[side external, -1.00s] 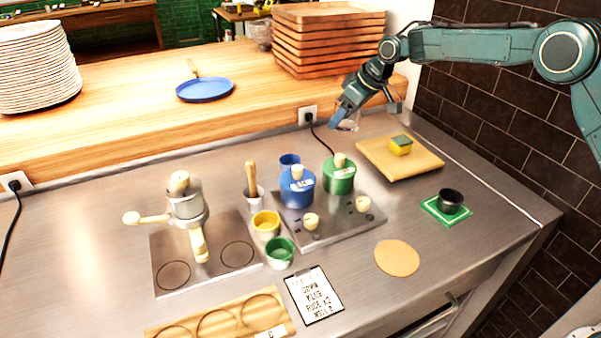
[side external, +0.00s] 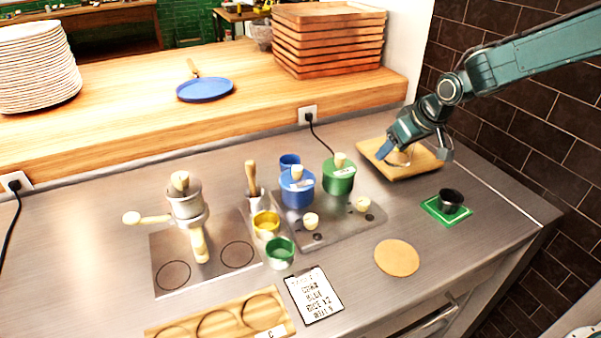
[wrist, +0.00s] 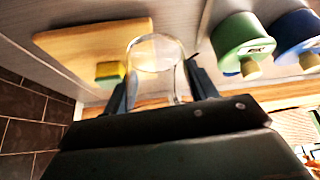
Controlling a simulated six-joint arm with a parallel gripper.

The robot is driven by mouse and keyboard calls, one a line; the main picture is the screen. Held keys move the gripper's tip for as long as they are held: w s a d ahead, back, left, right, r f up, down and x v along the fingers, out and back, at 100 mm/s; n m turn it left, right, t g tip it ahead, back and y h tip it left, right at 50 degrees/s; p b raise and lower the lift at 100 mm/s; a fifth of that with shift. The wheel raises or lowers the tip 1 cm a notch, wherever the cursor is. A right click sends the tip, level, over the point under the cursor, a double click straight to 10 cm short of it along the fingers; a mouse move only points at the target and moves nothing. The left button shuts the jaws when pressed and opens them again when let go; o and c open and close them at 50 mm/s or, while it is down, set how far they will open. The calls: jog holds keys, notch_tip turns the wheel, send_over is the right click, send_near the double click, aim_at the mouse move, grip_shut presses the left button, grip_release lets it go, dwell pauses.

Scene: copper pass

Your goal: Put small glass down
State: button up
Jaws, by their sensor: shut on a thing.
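A small clear glass (wrist: 158,58) sits between the two fingers of my gripper (wrist: 158,88) in the wrist view. My gripper is shut on it. In the side external view my gripper (side external: 415,152) is over the wooden board (side external: 372,150) at the back right, and the glass is mostly hidden there. In the wrist view the board (wrist: 75,45) lies beyond the glass, with a yellow and green sponge (wrist: 110,72) to the glass's left. I cannot tell whether the glass touches the board.
Green (side external: 338,178) and blue (side external: 297,190) lidded canisters stand left of the board. A black cup (side external: 450,200) on a green mat (side external: 432,210) stands in front of it. A round cork mat (side external: 397,258) lies bare. Stacked wooden trays (side external: 328,40) stand on the shelf behind.

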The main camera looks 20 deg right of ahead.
aim_at(324, 152)
jog(key=shift+m+h, duration=0.4)
jog(key=shift+m, duration=0.4)
jog(key=s+d, duration=0.1)
jog(key=s, duration=0.2)
jog(key=s+d+f, duration=0.1)
jog(key=s, duration=0.3)
jog(key=s+d, duration=0.1)
jog(key=s, duration=0.2)
jog(key=shift+s+d+f, duration=0.15)
jog(key=shift+d+f, duration=0.25)
jog(key=w+a+r+n+y, duration=0.1)
jog(key=w+a+n, duration=0.2)
jog(key=w, duration=0.6)
jog(key=w+a+r+n+g+y, duration=0.1)
jog(key=w+a+n, duration=0.2)
jog(key=w, duration=0.6)
jog(key=w+a+r+n+y, duration=0.1)
jog(key=w+a+n+y, duration=0.1)
jog(key=w, duration=0.8)
jog(key=shift+a+r+n+g, duration=0.3)
jog(key=shift+a+r+n, duration=0.15)
jog(key=shift+a, duration=0.35)
jog(key=shift+w, duration=0.1)
jog(key=shift+f, duration=4.85)
jog(key=shift+f, duration=0.2)
